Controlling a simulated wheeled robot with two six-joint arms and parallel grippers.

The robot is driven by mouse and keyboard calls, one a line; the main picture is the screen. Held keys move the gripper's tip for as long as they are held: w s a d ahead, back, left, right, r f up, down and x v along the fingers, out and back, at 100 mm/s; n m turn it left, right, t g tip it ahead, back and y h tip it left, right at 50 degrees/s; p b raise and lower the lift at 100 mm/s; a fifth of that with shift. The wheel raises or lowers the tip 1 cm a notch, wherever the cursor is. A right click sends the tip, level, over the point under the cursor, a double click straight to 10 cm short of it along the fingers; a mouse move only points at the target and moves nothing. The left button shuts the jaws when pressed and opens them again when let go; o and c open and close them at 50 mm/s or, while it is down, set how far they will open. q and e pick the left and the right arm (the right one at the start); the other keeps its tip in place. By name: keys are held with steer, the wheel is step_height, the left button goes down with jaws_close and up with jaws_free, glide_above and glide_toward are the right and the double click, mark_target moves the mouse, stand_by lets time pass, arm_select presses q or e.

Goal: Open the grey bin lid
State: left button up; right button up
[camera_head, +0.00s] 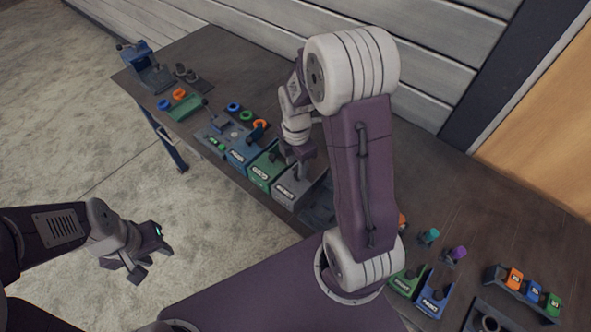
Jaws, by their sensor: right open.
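The grey bin (290,196) stands on the dark bench near the middle of the view, at the right end of a row with a green bin (263,172) and a blue bin (238,156). It has a pale label on its front. My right gripper (300,168) is open and points down over the top of the grey bin. The gripper hides part of the lid, so I cannot tell whether they touch or whether the lid is raised. My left gripper (152,258) is over the floor at the lower left, away from the bench, with its fingers apart and empty.
Left of the bins lie a tray with coloured rings (233,107) and a green block (186,107). A blue vise-like device (146,70) stands at the far left end. Green and blue bins (433,297) and a coloured rack (533,290) sit at the right. My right arm hides the bench's middle.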

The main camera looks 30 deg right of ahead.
mark_target(297, 174)
step_height(297, 174, down, 3)
steer(key=shift+d+r, duration=0.1)
steer(key=shift+s+f, duration=0.2)
steer(key=shift+f, duration=0.05)
steer(key=shift+w, duration=0.1)
jaws_close()
steer(key=shift+w, duration=0.1)
stand_by(1.0)
